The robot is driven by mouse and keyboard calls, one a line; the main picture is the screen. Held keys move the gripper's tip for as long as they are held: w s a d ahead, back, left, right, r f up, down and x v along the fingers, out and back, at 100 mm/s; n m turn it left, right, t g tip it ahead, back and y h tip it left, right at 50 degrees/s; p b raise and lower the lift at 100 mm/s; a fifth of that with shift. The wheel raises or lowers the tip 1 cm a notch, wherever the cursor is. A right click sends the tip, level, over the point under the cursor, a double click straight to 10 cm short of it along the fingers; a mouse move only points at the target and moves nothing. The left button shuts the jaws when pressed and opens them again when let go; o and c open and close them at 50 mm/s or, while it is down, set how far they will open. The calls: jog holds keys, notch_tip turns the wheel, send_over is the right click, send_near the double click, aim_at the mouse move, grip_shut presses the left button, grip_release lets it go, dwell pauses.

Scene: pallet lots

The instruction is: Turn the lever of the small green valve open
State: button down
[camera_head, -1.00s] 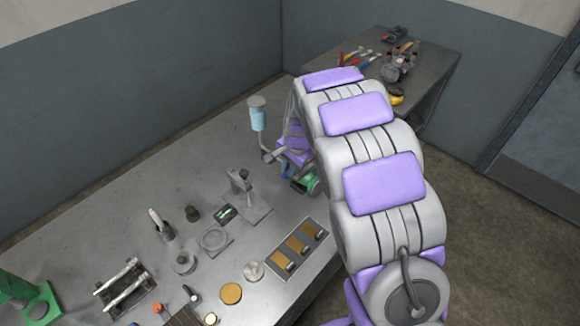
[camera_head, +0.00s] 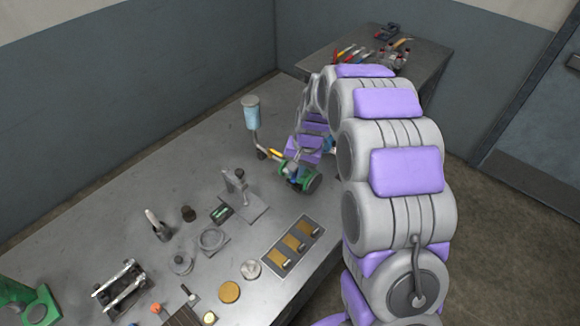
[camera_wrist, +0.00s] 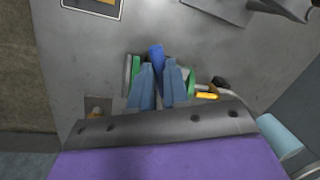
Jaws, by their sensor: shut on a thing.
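The small green valve (camera_head: 314,183) stands near the right edge of the long grey table, with my arm reaching down to it. In the wrist view its green ends (camera_wrist: 135,70) show on both sides of my fingers. Its blue lever (camera_wrist: 156,55) sticks up between the fingers. My gripper (camera_wrist: 159,72) is shut on this lever, and the fingers hide part of the valve body. In the head view my gripper (camera_head: 300,166) is small and partly hidden at the valve.
A light blue cup-like cylinder (camera_head: 252,113) stands on a bent pipe close left of the valve, by a yellow handle (camera_wrist: 207,95). A grey stand (camera_head: 240,195) and a panel with brown plates (camera_head: 293,243) are nearby. The table's back left is clear.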

jog(key=w+d+n+g+p, duration=0.1)
jog(key=w+d+n+g, duration=0.1)
jog(key=d+n, duration=0.5)
jog(key=shift+w+d+n+h, duration=0.2)
jog(key=shift+n+h, duration=0.1)
jog(key=shift+n, duration=2.1)
jog(key=shift+r, duration=0.1)
jog(key=c, duration=1.1)
grip_release()
